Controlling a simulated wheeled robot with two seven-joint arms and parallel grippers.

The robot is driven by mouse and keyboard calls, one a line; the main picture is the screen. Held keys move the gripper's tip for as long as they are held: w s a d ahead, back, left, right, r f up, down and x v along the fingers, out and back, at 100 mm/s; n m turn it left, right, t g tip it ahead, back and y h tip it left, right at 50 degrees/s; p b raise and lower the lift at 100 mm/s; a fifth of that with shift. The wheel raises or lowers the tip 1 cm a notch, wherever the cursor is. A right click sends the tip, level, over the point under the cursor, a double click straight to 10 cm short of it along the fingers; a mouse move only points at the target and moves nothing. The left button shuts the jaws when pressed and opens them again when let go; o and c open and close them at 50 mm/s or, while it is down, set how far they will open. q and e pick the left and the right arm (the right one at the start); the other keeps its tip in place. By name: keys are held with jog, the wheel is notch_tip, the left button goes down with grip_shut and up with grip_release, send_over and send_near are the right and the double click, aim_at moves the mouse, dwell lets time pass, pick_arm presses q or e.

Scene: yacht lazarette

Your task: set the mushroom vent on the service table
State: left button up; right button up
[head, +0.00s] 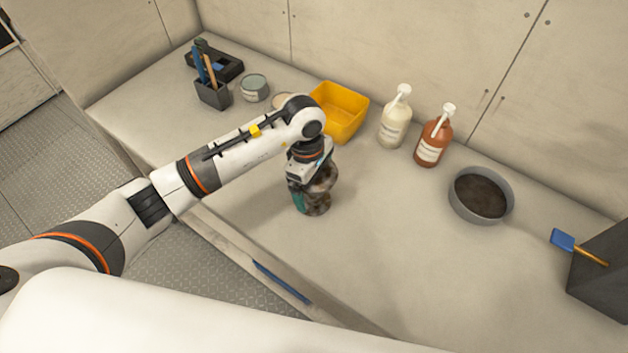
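My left gripper (309,188) points down over the light counter (400,260), at the end of the arm that comes in from the left. Directly below the gripper is a mottled brown and dark object (320,186) with a teal patch at its left side. It may be the mushroom vent, but the gripper covers part of it and its shape is unclear. The fingertips are hard to make out, so I cannot tell whether they are closed on it or whether it touches the counter. My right gripper is not in view.
A yellow bin (345,115), a cream pump bottle (395,120) and a red-brown one (435,138) stand behind. A grey round pan (481,194) is at right, near a dark grey box (603,270) and blue brush (563,240). A tool holder (213,94) and tin (254,88) stand back left.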

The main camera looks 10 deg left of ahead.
pick_arm(q)
jog(key=shift+r, duration=0.15)
jog(key=shift+w+r, duration=0.1)
jog(key=shift+r, duration=0.15)
jog(key=r+b, duration=0.1)
jog(key=r, duration=0.2)
jog(key=a+r+b, duration=0.1)
jog(key=r, duration=0.3)
jog(key=r+b, duration=0.1)
jog(key=r, duration=0.2)
jog(key=shift+w+a+r, duration=0.15)
jog(key=shift+r, duration=0.55)
dwell(0.3)
